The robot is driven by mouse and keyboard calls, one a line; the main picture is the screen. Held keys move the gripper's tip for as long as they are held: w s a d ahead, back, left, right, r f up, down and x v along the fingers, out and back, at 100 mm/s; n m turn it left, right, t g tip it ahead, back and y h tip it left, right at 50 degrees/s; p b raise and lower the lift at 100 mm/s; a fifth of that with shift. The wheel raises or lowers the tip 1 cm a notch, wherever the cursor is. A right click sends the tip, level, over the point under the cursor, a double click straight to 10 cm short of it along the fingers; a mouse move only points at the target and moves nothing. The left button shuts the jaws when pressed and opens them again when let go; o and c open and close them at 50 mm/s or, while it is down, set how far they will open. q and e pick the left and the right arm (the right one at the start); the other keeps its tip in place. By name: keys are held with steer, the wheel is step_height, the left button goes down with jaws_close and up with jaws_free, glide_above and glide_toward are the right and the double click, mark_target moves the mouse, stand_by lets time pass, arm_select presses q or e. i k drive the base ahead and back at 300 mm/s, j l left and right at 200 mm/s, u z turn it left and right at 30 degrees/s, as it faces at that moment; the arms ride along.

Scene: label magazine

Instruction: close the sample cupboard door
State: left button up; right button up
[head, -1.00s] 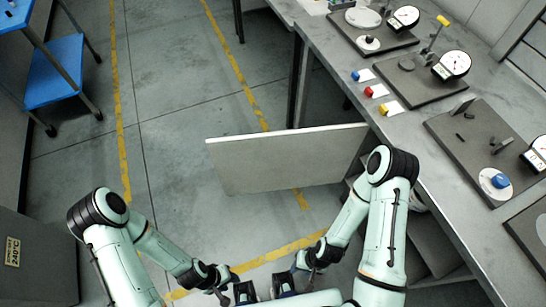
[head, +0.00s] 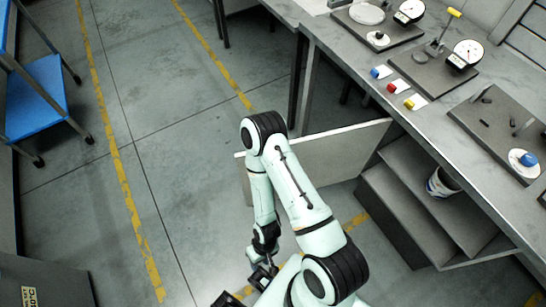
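The sample cupboard door (head: 345,152) is a pale flat panel standing open in the head view. It juts left from the front of the cupboard (head: 415,205) under the bench, and the cupboard's inside with its shelf shows. My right arm crosses in front of the door and hides its left middle part. My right gripper (head: 262,272) points down at the bottom centre, nearer to me than the door and apart from it. Its fingers are small and dark, so their opening is unclear.
A white and blue cup-like item (head: 442,183) sits on the cupboard shelf. The bench (head: 440,110) above carries dial gauges on dark plates and coloured blocks. A blue-shelved cart (head: 38,100) stands at the left. The floor (head: 160,120) left of the door is clear.

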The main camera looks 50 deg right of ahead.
mark_target(333, 157)
steer(key=i+j+z, duration=0.3)
steer(key=i, duration=0.2)
steer(key=i+j+z, duration=0.3)
steer(key=i+z, duration=0.2)
steer(key=z, duration=0.2)
steer(key=i+j+z, duration=0.1)
steer(key=z, duration=0.3)
steer(key=i+j+z, duration=0.2)
steer(key=z, duration=0.2)
steer(key=i+j+z, duration=0.2)
steer(key=z, duration=0.25)
steer(key=i+j+z, duration=0.1)
steer(key=z, duration=0.3)
steer(key=i+j+z, duration=0.1)
steer(key=z, duration=0.25)
steer(key=j+z, duration=0.1)
steer(key=z, duration=0.3)
steer(key=i+j+z, duration=0.1)
steer(key=z, duration=0.3)
steer(key=i+j+z, duration=0.1)
steer(key=j+z, duration=0.65)
steer(key=z, duration=0.15)
